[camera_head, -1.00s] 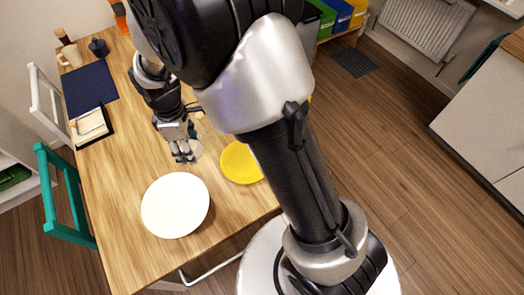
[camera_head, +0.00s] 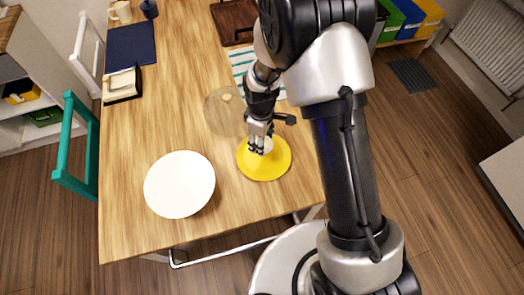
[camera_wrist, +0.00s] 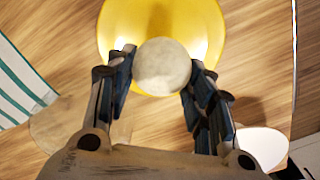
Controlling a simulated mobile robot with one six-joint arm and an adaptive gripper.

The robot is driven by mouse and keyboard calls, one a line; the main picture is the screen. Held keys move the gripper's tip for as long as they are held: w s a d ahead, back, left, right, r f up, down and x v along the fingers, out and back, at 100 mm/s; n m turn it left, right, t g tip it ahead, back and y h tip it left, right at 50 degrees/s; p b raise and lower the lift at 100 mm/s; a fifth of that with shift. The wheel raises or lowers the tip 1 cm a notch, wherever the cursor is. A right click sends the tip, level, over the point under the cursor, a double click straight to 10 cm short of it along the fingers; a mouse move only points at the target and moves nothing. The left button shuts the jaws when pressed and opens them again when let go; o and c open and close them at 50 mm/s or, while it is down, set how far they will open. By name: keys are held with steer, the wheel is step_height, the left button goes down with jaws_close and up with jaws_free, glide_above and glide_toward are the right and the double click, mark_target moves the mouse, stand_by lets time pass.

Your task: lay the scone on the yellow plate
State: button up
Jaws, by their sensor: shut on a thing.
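The scone is a pale, round piece; the wrist view shows it (camera_wrist: 162,66) between my fingertips. My gripper (camera_head: 260,148) is shut on it, with a finger on each side (camera_wrist: 160,82). The yellow plate (camera_head: 265,172) is on the table near its front edge, directly under my gripper in the head view. In the wrist view the yellow plate (camera_wrist: 117,32) lies behind the scone, which covers part of its rim. Whether the scone touches the plate cannot be told.
A large white plate (camera_head: 180,184) lies left of the yellow plate. A dark blue mat (camera_head: 131,46) and a teal chair (camera_head: 75,150) are at the left.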

steer(key=shift+f+b, duration=0.7)
steer(key=shift+f, duration=2.25)
steer(key=shift+f, duration=0.1)
steer(key=shift+f, duration=0.15)
steer(key=o, duration=1)
steer(key=shift+o, duration=0.2)
